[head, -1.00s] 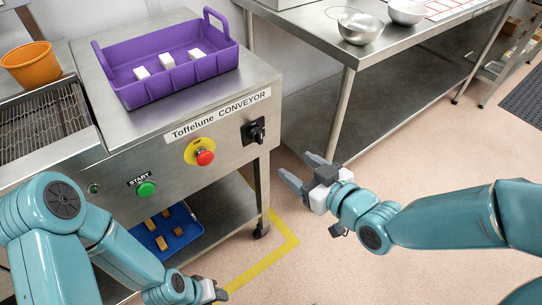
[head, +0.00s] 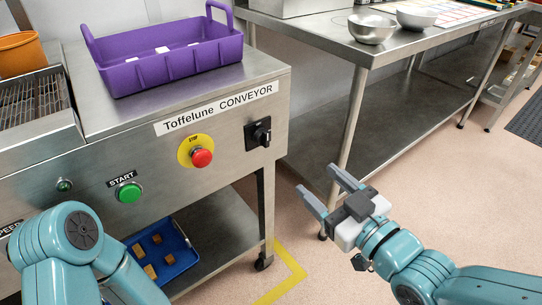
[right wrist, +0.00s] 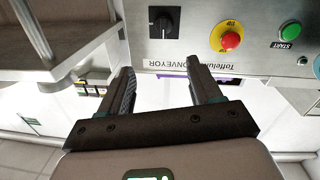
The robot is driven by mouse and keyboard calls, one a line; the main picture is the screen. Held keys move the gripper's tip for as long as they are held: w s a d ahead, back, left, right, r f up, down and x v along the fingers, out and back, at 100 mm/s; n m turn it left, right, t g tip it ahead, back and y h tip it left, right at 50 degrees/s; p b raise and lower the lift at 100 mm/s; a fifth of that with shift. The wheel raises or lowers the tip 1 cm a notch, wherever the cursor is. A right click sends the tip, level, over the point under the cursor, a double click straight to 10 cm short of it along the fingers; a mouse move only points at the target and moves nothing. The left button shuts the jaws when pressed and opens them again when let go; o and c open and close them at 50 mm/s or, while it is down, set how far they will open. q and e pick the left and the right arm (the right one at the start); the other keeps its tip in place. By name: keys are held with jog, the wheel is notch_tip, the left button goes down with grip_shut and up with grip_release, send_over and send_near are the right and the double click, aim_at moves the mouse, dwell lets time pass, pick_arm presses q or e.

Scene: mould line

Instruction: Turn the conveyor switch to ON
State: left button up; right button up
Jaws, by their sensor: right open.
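The conveyor switch (head: 258,133) is a black rotary knob on a black square plate. It sits at the right end of the steel conveyor's front panel, below the "Toffelune CONVEYOR" label. In the right wrist view the switch (right wrist: 164,20) shows at the top, beyond the fingers. My right gripper (head: 322,189) is open and empty, to the right of and below the switch, apart from it. It also shows in the right wrist view (right wrist: 160,80). My left arm comes in at lower left; its gripper is out of the picture.
A red stop button (head: 202,158) on a yellow plate and a green start button (head: 130,192) are left of the switch. A purple crate (head: 170,73) stands on the conveyor. A steel table (head: 352,55) with bowls stands at right. A blue tray (head: 180,262) lies on the lower shelf.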

jog(key=f+b, duration=0.1)
jog(key=p, duration=0.2)
send_near(267, 142)
jog(key=x, duration=0.7)
jog(key=shift+w+a+f, duration=0.15)
jog(key=shift+w+a, duration=0.05)
jog(key=shift+w, duration=0.1)
pick_arm(q)
jog(key=shift+s+d+r, duration=0.15)
jog(key=shift+s+d, duration=0.1)
pick_arm(e)
jog(key=shift+w+a, duration=0.35)
jog(key=shift+w, duration=0.2)
jog(key=c, duration=1)
